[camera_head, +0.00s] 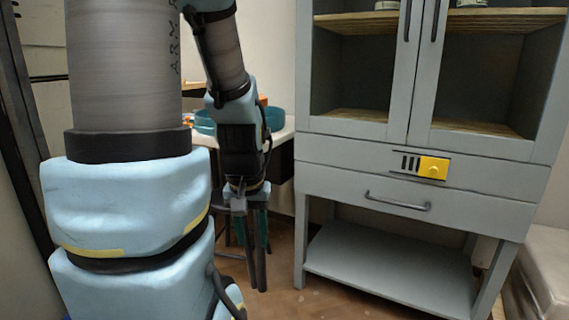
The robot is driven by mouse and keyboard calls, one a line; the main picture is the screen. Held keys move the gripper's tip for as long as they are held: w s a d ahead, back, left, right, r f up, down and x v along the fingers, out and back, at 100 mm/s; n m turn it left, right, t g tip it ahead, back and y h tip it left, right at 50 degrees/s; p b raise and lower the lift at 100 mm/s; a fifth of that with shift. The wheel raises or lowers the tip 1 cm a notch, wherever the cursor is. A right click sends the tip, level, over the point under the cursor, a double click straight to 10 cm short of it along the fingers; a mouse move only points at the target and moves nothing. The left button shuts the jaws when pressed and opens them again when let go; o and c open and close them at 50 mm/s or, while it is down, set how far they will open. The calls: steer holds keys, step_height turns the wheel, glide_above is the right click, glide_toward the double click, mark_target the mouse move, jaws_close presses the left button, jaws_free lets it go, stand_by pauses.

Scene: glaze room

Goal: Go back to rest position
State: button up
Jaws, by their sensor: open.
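My gripper (256,270) hangs pointing down from my arm, left of the middle of the head view. Its two dark, long fingers stand a little apart with nothing seen between them. It is in front of the gap between a table at the back and a grey cabinet. My light blue and grey arm links fill the left side of the picture and hide part of the table.
The grey cabinet (325,150) stands at the right, with glass doors, a drawer with a handle (398,201), a yellow knob (433,168) and a low open shelf (390,270). A teal bowl (275,119) sits on the table. A pale padded block (545,265) is at the far right.

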step_height(320, 180, up, 31)
steer(key=p, duration=2.9)
steer(key=shift+r, duration=0.2)
